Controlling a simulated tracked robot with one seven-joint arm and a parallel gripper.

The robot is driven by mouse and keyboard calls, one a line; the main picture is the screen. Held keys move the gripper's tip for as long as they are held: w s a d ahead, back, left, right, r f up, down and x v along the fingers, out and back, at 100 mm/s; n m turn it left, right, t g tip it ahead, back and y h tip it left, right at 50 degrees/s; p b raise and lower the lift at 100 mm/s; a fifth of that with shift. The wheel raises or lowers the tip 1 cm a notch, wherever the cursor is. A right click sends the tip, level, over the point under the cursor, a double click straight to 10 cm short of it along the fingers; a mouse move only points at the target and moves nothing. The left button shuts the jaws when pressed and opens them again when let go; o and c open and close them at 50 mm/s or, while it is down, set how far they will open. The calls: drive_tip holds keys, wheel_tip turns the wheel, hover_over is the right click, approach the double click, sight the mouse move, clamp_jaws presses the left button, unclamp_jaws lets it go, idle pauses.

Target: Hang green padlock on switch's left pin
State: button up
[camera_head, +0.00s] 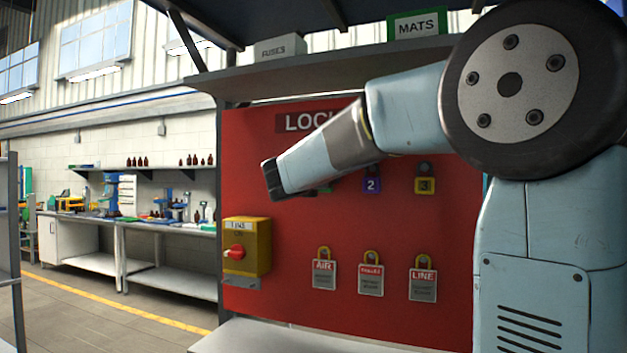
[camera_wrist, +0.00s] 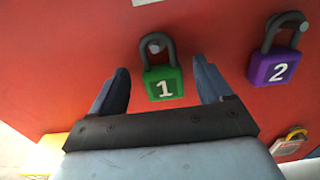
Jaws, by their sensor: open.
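The green padlock (camera_wrist: 163,84), marked 1, hangs by its dark shackle from a peg on the red board. In the wrist view it sits between the fingers of my gripper (camera_wrist: 160,68), which is open with a gap on both sides. In the head view my gripper (camera_head: 272,181) is in front of the board, and only a bit of the green padlock (camera_head: 326,188) shows under my arm. The switch (camera_head: 246,248) is a yellow box with a red knob at the board's lower left. A grey plate is below it; its left pin cannot be made out.
The purple padlock (camera_wrist: 272,66), marked 2, hangs close to the right of the green one. A yellow padlock (camera_head: 424,185), marked 3, hangs further right. Three tags with yellow shackles, one marked AIR (camera_head: 324,273), hang lower. A shelf (camera_head: 340,80) juts out above.

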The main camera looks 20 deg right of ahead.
drive_tip(key=shift+w+d, duration=0.25)
drive_tip(key=shift+w, duration=0.05)
drive_tip(key=c, duration=1.2)
drive_tip(key=shift+r, duration=0.55)
drive_tip(key=shift+s+a, duration=0.1)
drive_tip(key=v, duration=0.6)
drive_tip(key=shift+s+a, duration=0.25)
drive_tip(key=shift+s, duration=0.05)
idle(0.9)
idle(0.3)
